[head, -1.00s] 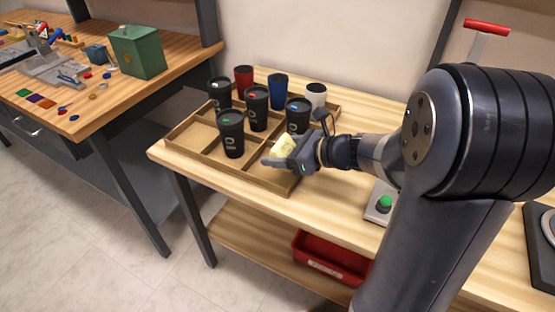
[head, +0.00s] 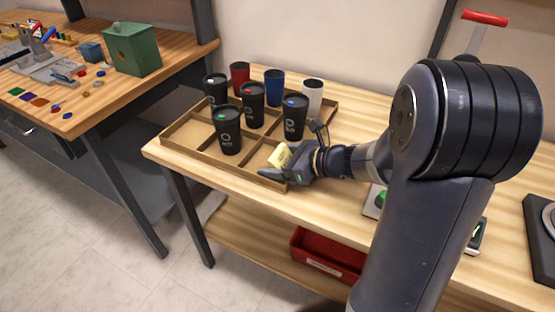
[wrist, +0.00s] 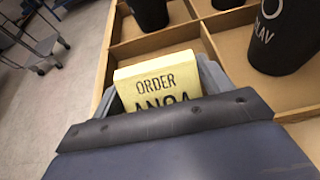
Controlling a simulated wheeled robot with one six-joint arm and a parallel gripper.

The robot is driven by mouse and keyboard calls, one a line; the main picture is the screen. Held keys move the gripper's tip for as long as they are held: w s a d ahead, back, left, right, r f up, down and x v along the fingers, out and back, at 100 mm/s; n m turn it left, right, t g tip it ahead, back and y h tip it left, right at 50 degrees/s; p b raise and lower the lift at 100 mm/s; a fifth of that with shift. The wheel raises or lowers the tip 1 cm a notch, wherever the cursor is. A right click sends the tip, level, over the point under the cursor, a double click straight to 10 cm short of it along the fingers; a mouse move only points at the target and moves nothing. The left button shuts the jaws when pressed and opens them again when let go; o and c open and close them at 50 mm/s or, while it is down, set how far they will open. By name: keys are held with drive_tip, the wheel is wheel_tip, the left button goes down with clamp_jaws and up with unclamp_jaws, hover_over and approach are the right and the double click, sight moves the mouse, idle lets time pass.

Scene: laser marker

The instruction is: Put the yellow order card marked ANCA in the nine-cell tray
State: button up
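The yellow order card (wrist: 160,82) is between my gripper's fingers in the wrist view. It reads ORDER, with ANCA partly cut off below by the gripper body. The card also shows in the head view (head: 280,156). My gripper (head: 273,165) is shut on the card and is over the front right part of the nine-cell tray (head: 215,165). The wooden tray holds several cups, among them a black one with a green mark (head: 228,130) and a black one with a blue mark (head: 295,117). I cannot tell whether the card touches the tray floor.
A red cup (head: 240,75), a blue cup (head: 274,86) and a white cup (head: 312,95) stand at the back. A red bin (head: 325,255) is on the lower shelf. The left bench holds a green box (head: 132,48). The tray's front left cell is bare.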

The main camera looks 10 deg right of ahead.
drive_tip(key=shift+s+d+r, duration=0.1)
drive_tip(key=shift+d+r, duration=0.1)
drive_tip(key=shift+r, duration=0.1)
drive_tip(key=p+v, duration=0.2)
drive_tip(key=v, duration=0.9)
drive_tip(key=shift+s+d, duration=0.2)
